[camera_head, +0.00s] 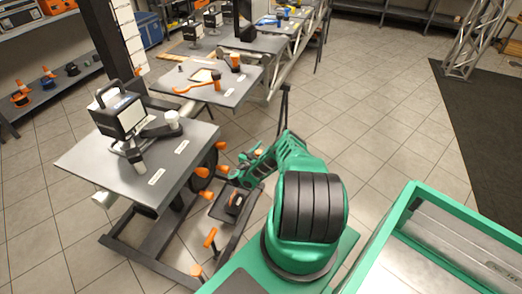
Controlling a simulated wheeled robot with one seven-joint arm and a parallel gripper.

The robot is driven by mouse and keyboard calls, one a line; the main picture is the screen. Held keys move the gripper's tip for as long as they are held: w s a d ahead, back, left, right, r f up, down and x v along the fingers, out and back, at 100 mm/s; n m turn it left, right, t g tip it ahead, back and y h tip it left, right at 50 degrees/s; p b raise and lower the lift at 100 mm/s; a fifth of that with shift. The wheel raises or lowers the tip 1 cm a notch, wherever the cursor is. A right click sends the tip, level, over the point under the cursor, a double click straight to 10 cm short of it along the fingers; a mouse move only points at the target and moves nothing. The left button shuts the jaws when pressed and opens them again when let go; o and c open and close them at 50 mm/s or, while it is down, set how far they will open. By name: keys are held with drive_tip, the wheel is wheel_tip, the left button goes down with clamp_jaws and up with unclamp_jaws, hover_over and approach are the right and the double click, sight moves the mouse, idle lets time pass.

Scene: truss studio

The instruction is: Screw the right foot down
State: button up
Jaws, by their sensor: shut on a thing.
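A grey-topped workstation (75,161) stands at the left on a dark frame (140,262). Several orange knobs are on its right side, one of them low on a stem (210,238) and one at the frame's front end (196,270). My green arm reaches from the right toward this side. My gripper (229,172) is at its far end, low beside the frame, shut at an orange knob (222,170). The fingertips are small and partly hidden by my arm. I cannot tell which of the orange parts is the right foot, or whether it touches the floor.
A black tray (228,207) sits low between the frame's beams, close under my gripper. A dark wheel-like disc (207,160) is beside the knobs. More tables are behind. The floor at centre right is clear.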

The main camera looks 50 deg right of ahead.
sight(257, 155)
drive_tip(key=shift+s+f, duration=0.2)
drive_tip(key=shift+s, duration=0.15)
drive_tip(key=o, duration=1)
drive_tip(key=shift+o, duration=0.2)
drive_tip(key=shift+w+r, duration=0.1)
drive_tip(key=shift+w, duration=0.05)
drive_tip(key=v, duration=1)
drive_tip(key=shift+a, duration=0.35)
